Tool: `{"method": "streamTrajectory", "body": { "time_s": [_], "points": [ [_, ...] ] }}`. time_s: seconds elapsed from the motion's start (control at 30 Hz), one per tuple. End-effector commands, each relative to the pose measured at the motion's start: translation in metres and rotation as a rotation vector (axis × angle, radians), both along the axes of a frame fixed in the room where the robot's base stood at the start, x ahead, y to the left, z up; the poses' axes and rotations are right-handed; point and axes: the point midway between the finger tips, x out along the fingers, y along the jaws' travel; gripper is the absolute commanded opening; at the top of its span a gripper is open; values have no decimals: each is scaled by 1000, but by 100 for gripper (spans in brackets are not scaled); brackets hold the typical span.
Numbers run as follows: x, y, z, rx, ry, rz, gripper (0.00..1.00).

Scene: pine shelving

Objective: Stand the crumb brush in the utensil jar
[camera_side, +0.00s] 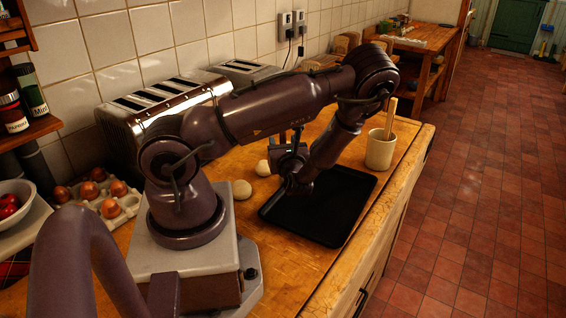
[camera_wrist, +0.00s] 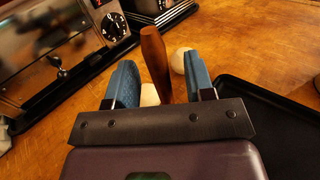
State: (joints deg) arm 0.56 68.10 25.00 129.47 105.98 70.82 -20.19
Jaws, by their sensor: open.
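A brown wooden handle (camera_wrist: 155,62), which looks like the crumb brush's, stands between the two blue fingers of my gripper (camera_wrist: 158,76) in the wrist view. The fingers are apart, with a gap visible on each side of the handle. The brush's head and bristles are hidden or out of view. In the side view my gripper (camera_side: 291,143) is near the back edge of the black tray, and I cannot make out the brush there. The cream utensil jar (camera_side: 380,152) stands upright near the counter's right end, with a pale wooden utensil (camera_side: 391,116) in it.
The black tray (camera_side: 325,208) lies flat near the counter's front edge. Pale dough balls (camera_side: 242,189) sit on the wood beside it. A steel toaster (camera_side: 150,115) stands against the tiled wall. An egg carton (camera_side: 95,196) is at left.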

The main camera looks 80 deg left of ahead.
Motion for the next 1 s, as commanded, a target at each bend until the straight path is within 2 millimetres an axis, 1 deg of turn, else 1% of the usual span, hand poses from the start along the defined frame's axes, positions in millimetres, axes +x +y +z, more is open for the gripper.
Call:
{"method": "streamTrajectory", "body": {
  "time_s": [0.17,0.2,0.27,0.3,0.37,0.4,0.77,0.87,1.0],
  "points": [
    [0,0,0,0,0,0,49],
    [0,0,0,-1,0,0,40],
    [0,0,0,-1,0,0,26],
    [0,0,0,-1,0,0,17],
    [0,0,0,-1,0,0,3],
    [0,0,0,-1,0,0,0],
    [0,-1,1,0,0,0,0],
    [1,0,5,0,-2,0,0],
    [1,-1,18,0,-3,-1,0]
  ]
}}
